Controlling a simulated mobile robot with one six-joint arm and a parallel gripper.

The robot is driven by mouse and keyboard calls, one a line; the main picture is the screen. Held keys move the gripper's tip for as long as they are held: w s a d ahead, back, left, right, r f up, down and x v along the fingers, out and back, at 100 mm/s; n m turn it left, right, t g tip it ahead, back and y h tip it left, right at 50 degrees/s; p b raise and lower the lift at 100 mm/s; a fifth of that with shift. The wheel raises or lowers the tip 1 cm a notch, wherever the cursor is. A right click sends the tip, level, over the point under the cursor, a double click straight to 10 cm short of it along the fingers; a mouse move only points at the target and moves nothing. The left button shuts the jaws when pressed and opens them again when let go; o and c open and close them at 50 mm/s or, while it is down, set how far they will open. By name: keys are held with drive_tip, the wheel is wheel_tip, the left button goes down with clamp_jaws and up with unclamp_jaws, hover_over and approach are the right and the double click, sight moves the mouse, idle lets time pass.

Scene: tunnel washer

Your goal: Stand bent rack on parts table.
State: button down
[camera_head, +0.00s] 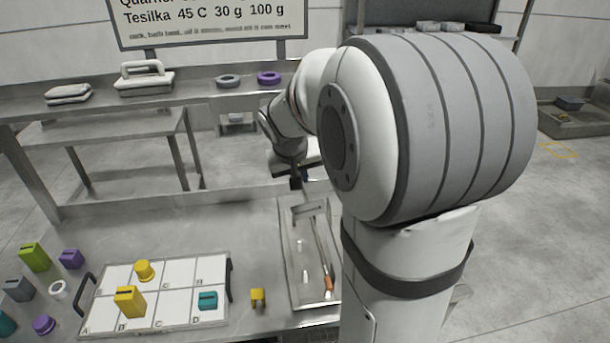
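I cannot pick out the bent rack for certain in the head view. A steel table (215,215) fills the lower left and carries blocks, a board and a tray; it may be the parts table. My gripper (297,182) is above the far edge of this table, beyond the tray, and points down. It is small, dark and partly hidden by my own arm. I cannot tell whether its fingers are open or hold anything.
A lettered white board (175,307) holds yellow and teal parts. A shallow tray (288,262) holds an orange-handled tool (326,275). Loose coloured parts lie at the left. A steel shelf (195,92) stands behind. The table's back middle is clear.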

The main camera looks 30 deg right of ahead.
drive_tip(key=shift+f+b, duration=1)
drive_tip(key=shift+b, duration=0.1)
drive_tip(key=shift+f+b, duration=0.35)
drive_tip(key=c, duration=1.5)
unclamp_jaws()
drive_tip(key=shift+o, duration=0.2)
drive_tip(key=shift+s+f, duration=0.1)
drive_tip(key=shift+f, duration=0.05)
